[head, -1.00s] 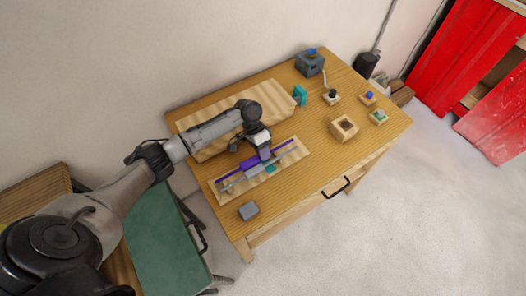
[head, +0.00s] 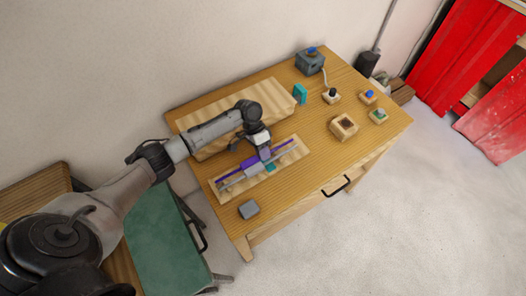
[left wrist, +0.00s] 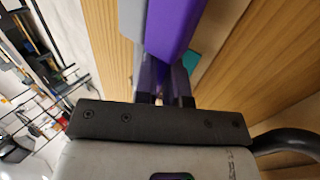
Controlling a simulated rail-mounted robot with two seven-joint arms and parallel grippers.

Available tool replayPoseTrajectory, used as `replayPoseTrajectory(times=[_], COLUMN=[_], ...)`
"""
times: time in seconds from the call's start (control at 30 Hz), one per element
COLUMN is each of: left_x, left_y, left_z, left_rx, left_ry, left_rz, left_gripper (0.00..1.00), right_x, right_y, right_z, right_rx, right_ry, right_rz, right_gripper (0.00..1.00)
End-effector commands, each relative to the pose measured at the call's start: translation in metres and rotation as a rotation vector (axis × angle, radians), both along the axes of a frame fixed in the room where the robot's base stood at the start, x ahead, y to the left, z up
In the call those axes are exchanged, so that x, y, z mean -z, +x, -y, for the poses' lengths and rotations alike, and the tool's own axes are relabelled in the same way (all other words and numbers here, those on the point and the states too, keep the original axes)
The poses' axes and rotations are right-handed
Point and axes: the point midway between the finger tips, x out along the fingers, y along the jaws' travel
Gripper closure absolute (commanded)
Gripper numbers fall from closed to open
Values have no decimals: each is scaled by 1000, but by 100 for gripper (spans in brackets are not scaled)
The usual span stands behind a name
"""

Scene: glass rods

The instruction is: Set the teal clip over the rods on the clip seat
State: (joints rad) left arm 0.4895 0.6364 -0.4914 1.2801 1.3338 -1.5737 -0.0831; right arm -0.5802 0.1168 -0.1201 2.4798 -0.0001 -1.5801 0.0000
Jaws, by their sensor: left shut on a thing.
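A long purple rod (head: 286,147) and a grey rod (head: 231,181) lie side by side along a pale wooden board (head: 298,155), with a thicker purple block (head: 249,162) on the purple one. My left gripper (head: 265,154) is over the board, shut on the purple rod; its fingers (left wrist: 165,99) hide the grip. A small teal piece (head: 270,167) sits on the board beside the gripper and shows in the left wrist view (left wrist: 193,61). An upright teal piece (head: 300,93) stands beside the long wooden block; I cannot tell which is the clip. My right gripper is out of view.
A long wooden block (head: 213,122) lies behind the board. A small grey block (head: 249,209) is near the front left. A grey box with a blue top (head: 310,63) and several small wooden blocks are to the right. The right front of the table is mostly clear.

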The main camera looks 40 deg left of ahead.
Motion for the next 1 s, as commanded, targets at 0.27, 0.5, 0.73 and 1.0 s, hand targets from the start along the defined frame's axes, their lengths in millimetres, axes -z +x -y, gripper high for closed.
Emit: replayPoseTrajectory(times=[0.27,0.5,0.73,1.0], left_x=[3,3,3,1], left_y=[0,0,0,0], left_z=[0,0,0,-1], left_rx=[0,0,0,0], left_ry=[0,0,0,0], left_rz=[0,0,0,0], left_gripper=[100,81,60,60], right_x=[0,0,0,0], right_y=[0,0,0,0], right_z=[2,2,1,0], right_rx=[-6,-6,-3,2], right_ry=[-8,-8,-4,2], right_rz=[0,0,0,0], right_gripper=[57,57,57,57])
